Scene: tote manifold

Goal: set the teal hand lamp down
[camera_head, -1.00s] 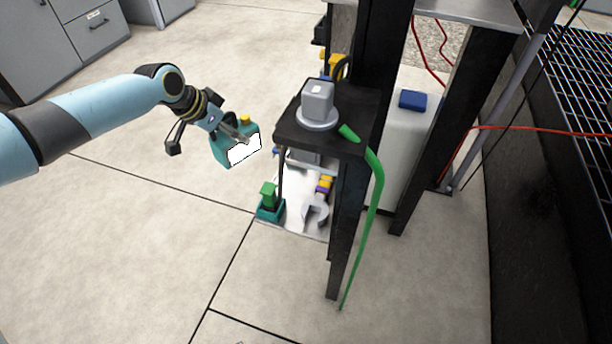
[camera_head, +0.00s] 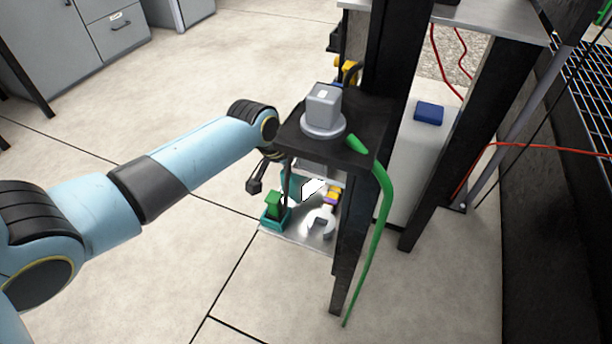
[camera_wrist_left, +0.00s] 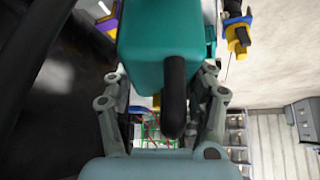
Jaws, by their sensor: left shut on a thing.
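The teal hand lamp (camera_wrist_left: 165,42) fills the upper middle of the left wrist view. My left gripper (camera_wrist_left: 163,88) is shut on it, with a finger on each side of it and its dark handle between them. In the head view the lamp shows mainly as a bright white face (camera_head: 312,188), in the gap between the black stand top and the pale lower shelf (camera_head: 290,238). The stand hides most of the gripper there. I cannot tell whether the lamp touches the shelf. My right gripper is in neither view.
On the shelf are a teal-and-green item (camera_head: 274,208), a grey wrench (camera_head: 320,222) and a purple-and-yellow item (camera_head: 331,195). The black stand top (camera_head: 366,130) carries a grey block (camera_head: 323,108) and is close above my left wrist. A green hose (camera_head: 380,215) hangs at right.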

